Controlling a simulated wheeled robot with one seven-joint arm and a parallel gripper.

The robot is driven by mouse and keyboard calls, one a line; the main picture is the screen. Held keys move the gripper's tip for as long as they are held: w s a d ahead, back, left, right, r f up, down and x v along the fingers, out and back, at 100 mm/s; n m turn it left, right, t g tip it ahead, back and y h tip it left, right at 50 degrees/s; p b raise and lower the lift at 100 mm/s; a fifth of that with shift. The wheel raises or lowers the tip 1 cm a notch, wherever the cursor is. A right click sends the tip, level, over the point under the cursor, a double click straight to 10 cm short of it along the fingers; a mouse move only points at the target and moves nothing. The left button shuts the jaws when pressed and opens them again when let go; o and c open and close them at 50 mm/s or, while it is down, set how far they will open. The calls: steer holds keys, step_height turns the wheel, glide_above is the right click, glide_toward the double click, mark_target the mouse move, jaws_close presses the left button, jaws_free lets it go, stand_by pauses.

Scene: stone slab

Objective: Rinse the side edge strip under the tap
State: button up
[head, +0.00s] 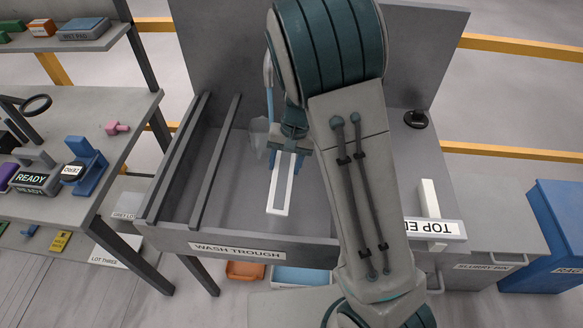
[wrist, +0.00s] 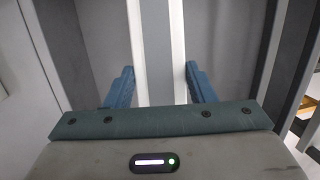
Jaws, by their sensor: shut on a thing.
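The side edge strip (head: 279,187), a long white piece with a grey middle, is in my gripper (head: 291,152) over the wash trough (head: 200,236). In the wrist view the strip (wrist: 177,60) runs lengthwise between the two blue fingers of my gripper (wrist: 159,75), which is shut on it. The tap (head: 267,70) stands at the back of the trough, partly hidden by my arm. A thin bluish stream (head: 270,103) drops from it just left of my gripper. I cannot tell whether the water touches the strip.
Dark rails (head: 215,160) cross the trough's left side. A shelf unit (head: 125,105) with blue and grey blocks stands at the left.

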steer(key=w+a+p, duration=0.1)
steer(key=w+a, duration=0.2)
steer(key=w, duration=0.4)
steer(key=shift+a, duration=0.35)
steer(key=shift+s, duration=0.2)
stand_by(0.3)
steer(key=shift+w, duration=0.15)
stand_by(0.5)
